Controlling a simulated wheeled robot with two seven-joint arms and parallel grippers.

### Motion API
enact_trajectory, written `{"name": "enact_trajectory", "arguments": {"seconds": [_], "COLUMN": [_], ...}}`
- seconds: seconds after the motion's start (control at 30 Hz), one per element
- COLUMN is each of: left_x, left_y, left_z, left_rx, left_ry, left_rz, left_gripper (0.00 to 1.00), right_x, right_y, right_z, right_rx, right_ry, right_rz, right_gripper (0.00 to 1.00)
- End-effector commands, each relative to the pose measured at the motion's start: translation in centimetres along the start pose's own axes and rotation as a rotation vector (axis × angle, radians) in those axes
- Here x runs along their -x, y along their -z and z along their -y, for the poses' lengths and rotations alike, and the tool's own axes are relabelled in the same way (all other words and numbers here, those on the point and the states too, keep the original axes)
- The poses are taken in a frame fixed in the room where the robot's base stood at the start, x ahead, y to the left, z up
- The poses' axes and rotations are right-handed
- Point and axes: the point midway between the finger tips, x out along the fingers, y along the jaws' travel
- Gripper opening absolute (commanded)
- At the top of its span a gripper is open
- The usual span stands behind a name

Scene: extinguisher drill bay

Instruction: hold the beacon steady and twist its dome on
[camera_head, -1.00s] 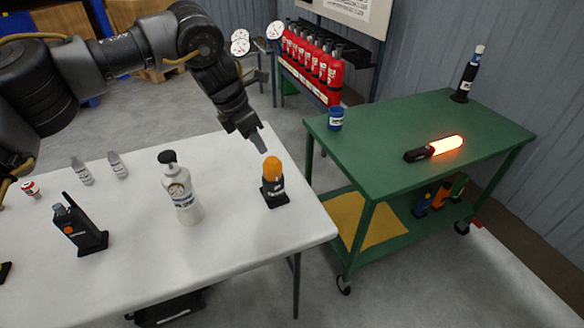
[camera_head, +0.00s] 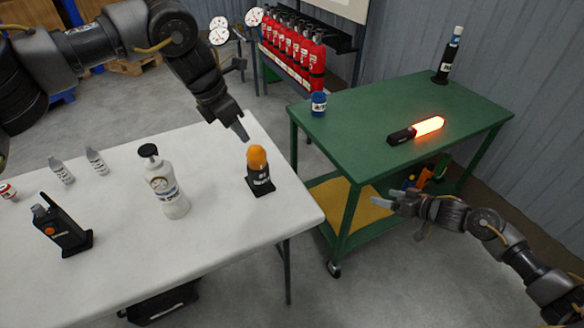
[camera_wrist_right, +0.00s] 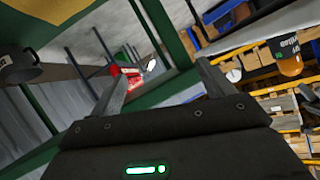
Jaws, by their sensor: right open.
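The beacon has a black base (camera_head: 260,185) and an orange dome (camera_head: 257,158) on top. It stands upright near the right end of the white table; the dome's seating on the base cannot be made out. My left gripper (camera_head: 240,130) points down just above and behind the dome, apparently apart from it; its finger gap is not clear. My right gripper (camera_head: 380,198) is open and empty, right of the table and in front of the green cart. In the right wrist view its two fingers (camera_wrist_right: 160,85) are spread, with the orange dome (camera_wrist_right: 290,65) at the upper right.
A white bottle (camera_head: 165,185) and a black radio (camera_head: 62,228) stand left of the beacon on the white table (camera_head: 215,235). Floor shows between table and cart.

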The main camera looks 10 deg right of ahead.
Motion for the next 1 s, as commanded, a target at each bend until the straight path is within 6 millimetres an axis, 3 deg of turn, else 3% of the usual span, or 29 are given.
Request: {"name": "enact_trajectory", "arguments": {"seconds": [0.03,0.1,0.23,0.5,0.7,0.83,1.0], "left_x": [0.0,0.0,0.0,0.0,0.0,0.0,0.0], "left_y": [0.0,0.0,0.0,0.0,0.0,0.0,0.0], "left_z": [0.0,0.0,0.0,0.0,0.0,0.0,0.0], "left_rx": [0.000,0.000,0.000,0.000,0.000,0.000,0.000], "left_ry": [0.000,0.000,0.000,0.000,0.000,0.000,0.000], "left_rz": [0.000,0.000,0.000,0.000,0.000,0.000,0.000], "left_gripper": [0.36,0.36,0.36,0.36,0.36,0.36,0.36], "right_x": [0.2,0.2,-0.3,-7.0,-10.5,-11.4,-11.8], "right_y": [2.1,4.2,7.2,9.0,10.6,11.3,11.5], "right_z": [1.3,3.2,7.3,16.5,23.8,26.6,28.0], "right_rx": [0.013,0.025,0.068,0.265,0.451,0.532,0.575], "right_ry": [0.041,0.097,0.197,0.355,0.471,0.516,0.537], "right_rz": [-0.004,0.000,0.021,0.040,0.042,0.042,0.042], "right_gripper": [0.81,0.81,0.81,0.81,0.81,0.81,0.81]}}
